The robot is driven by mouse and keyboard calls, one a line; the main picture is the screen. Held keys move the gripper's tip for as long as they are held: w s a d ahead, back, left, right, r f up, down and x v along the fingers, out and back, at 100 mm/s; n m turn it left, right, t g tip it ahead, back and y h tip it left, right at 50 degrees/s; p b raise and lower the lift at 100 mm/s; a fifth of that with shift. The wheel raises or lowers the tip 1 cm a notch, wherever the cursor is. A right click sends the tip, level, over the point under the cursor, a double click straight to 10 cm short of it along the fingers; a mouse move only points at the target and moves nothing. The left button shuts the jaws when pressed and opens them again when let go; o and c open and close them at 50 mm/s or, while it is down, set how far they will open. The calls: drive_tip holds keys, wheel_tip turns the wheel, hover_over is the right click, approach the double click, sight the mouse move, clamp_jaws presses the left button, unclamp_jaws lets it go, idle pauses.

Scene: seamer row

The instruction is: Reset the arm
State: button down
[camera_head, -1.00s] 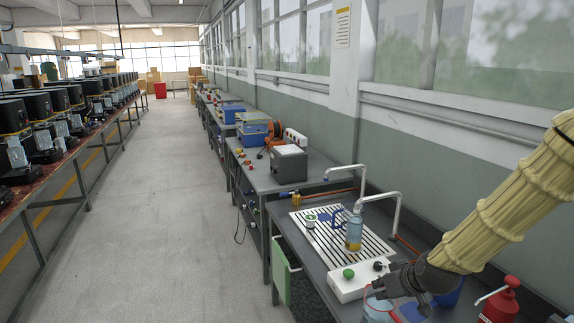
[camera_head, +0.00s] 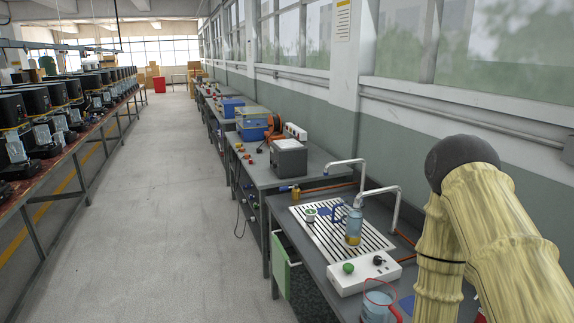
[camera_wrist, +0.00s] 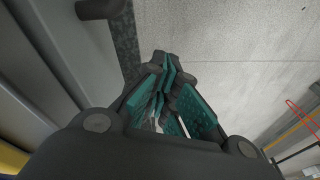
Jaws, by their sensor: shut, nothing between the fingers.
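My gripper (camera_wrist: 168,68) shows in the wrist view, with dark links and green finger pads. Its fingertips are together and nothing is between them. Pale grey floor lies beyond the fingertips in that view. In the head view my arm, in a cream ribbed cover, is folded at the right with its dark joint at the top. The gripper itself is not visible in the head view.
A bench (camera_head: 318,258) at the right carries a slotted white drain plate (camera_head: 322,238), a bottle (camera_head: 354,227), two bent taps, a white control box (camera_head: 364,274) and a clear jug (camera_head: 377,304). A green panel (camera_head: 281,266) hangs at its side. The aisle floor (camera_head: 165,200) is clear.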

drive_tip(key=s+f+g, duration=0.2)
drive_tip(key=s+f, duration=0.3)
drive_tip(key=s, duration=0.8)
wheel_tip(320, 180, down, 10)
drive_tip(key=b, duration=1)
drive_tip(key=shift+f+m+h, duration=0.25)
drive_tip(key=shift+m+h, duration=0.15)
